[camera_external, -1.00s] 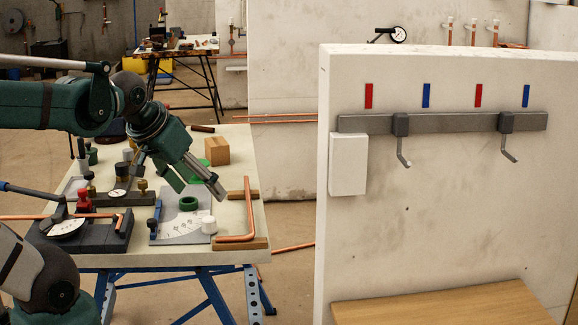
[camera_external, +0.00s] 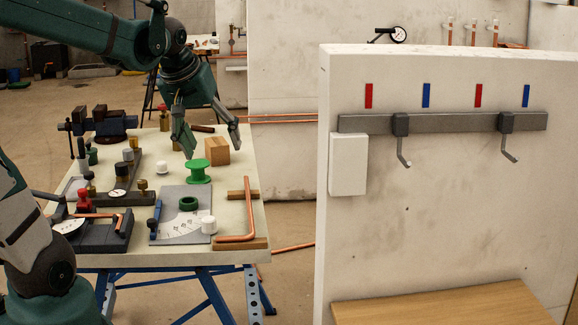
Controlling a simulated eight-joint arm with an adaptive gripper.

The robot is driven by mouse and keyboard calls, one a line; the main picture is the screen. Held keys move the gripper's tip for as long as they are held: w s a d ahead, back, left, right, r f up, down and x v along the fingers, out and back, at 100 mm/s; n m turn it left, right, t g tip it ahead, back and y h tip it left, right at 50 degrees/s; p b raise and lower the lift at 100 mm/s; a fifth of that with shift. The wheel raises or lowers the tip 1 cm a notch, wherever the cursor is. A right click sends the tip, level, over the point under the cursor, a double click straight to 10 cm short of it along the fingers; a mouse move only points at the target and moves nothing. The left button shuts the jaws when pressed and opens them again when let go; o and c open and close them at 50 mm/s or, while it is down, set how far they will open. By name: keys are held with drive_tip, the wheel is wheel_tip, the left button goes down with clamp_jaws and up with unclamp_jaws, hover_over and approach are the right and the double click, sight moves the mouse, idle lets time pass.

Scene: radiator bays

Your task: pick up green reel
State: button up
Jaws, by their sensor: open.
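The green reel (camera_external: 198,171) stands upright on the workbench, just in front of a wooden block. It has a wide top flange and shows whole. My gripper (camera_external: 212,151) is above and behind the reel, pointing down, with its fingers spread wide and nothing between them. The left finger hangs near the reel's upper left in the picture; the right finger is over the wooden block. I cannot tell the exact depth between fingers and reel.
The wooden block (camera_external: 217,151) stands close to the reel. A bent copper pipe (camera_external: 249,208) is at right. A vise (camera_external: 100,127) and several fittings crowd the left. A white wall (camera_external: 440,230) stands at right.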

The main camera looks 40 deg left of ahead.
drive_tip(key=w+a+n+g+p, duration=0.1)
drive_tip(key=w+a+n+p, duration=0.25)
drive_tip(key=w+a, duration=0.45)
drive_tip(key=n+g+h+p, duration=0.2)
drive_tip(key=n+g+p, duration=0.3)
drive_tip(key=n, duration=0.6)
hover_over(196, 163)
drive_tip(key=shift+t, duration=0.7)
drive_tip(key=f, duration=0.7)
drive_tip(key=f+p, duration=0.1)
drive_tip(key=f, duration=0.5)
drive_tip(key=shift+w+a+f, duration=0.1)
drive_tip(key=shift+a+f, duration=0.1)
drive_tip(key=shift+f, duration=0.15)
drive_tip(key=shift+a+f, duration=0.25)
drive_tip(key=shift+f, duration=0.1)
drive_tip(key=shift+d+f, duration=0.15)
drive_tip(key=shift+f, duration=1.1)
drive_tip(key=shift+d+f, duration=0.25)
drive_tip(key=shift+f, duration=1.05)
drive_tip(key=shift+d+f, duration=0.2)
drive_tip(key=shift+f, duration=1.05)
